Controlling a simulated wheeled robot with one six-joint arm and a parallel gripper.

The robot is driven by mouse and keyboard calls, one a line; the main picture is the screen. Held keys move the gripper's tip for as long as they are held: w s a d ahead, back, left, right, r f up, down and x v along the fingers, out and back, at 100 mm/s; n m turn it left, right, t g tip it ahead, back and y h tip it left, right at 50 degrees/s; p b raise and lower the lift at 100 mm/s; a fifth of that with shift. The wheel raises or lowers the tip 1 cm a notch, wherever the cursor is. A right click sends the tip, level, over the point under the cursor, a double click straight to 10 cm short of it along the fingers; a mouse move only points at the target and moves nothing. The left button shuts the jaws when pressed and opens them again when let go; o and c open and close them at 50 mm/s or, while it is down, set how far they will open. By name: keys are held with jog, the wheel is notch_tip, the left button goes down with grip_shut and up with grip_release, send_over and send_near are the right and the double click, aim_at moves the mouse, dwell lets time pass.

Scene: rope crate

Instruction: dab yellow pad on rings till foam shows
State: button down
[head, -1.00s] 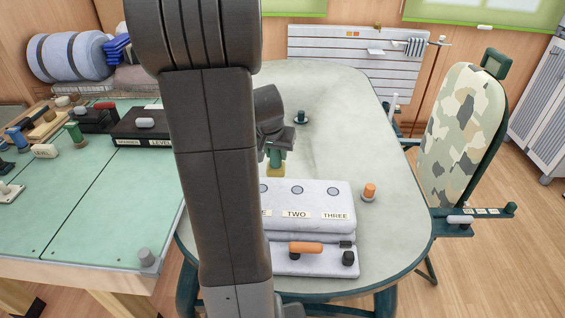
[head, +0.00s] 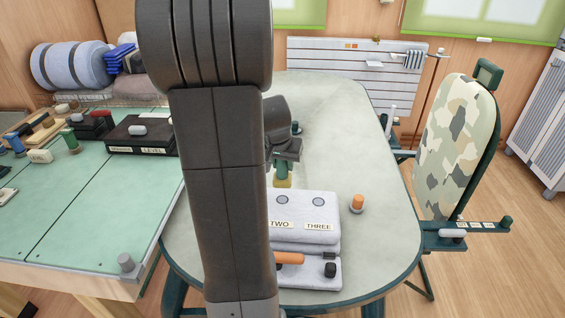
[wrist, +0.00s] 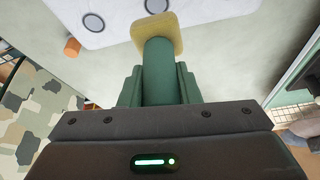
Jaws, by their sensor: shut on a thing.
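My gripper (head: 284,160) is shut on the green handle of a dabber, seen in the wrist view (wrist: 158,75). The yellow pad (wrist: 158,33) at its end shows in both views and covers part of the white block's edge. In the head view the pad is just behind the ring over TWO (head: 282,199); I cannot tell whether it touches the block (head: 300,215). The ring over THREE (head: 317,201) is bare and grey. No foam shows on either visible ring. The left end of the block is hidden behind my arm.
An orange peg (head: 357,203) stands right of the block. An orange-handled bar (head: 289,259) and a black knob (head: 330,270) are on its front. The pale table (head: 375,240) is clear at right. A green-topped bench (head: 100,210) stands left, a camouflage board (head: 455,150) right.

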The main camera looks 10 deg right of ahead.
aim_at(283, 178)
jog(key=shift+f+b, duration=2.35)
jog(key=shift+f, duration=0.5)
jog(key=shift+f+b, duration=0.85)
jog(key=shift+f, duration=0.05)
jog(key=shift+r, duration=0.15)
jog(key=shift+r+p, duration=2.6)
jog(key=shift+r, duration=0.85)
jog(key=shift+f, duration=0.15)
